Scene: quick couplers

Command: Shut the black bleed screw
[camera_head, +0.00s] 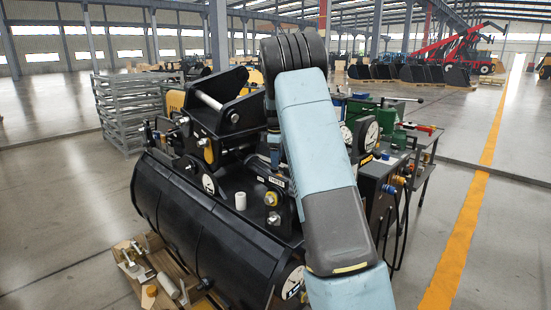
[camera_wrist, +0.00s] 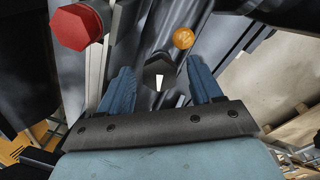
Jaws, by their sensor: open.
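In the wrist view, a black hexagonal head with a white mark (camera_wrist: 157,73), which looks like the black bleed screw, shows between my fingers. My gripper (camera_wrist: 159,66) is open, with one blue finger on each side of the head. I see gaps at both sides, and cannot tell how far the fingertips are from it in depth. In the head view my arm covers my gripper and the screw.
A red hexagonal head (camera_wrist: 77,27) is at upper left in the wrist view, and an orange round cap (camera_wrist: 183,38) is close to my right finger. In the head view, a large black bucket (camera_head: 190,215) stands by a pallet of loose parts (camera_head: 160,275).

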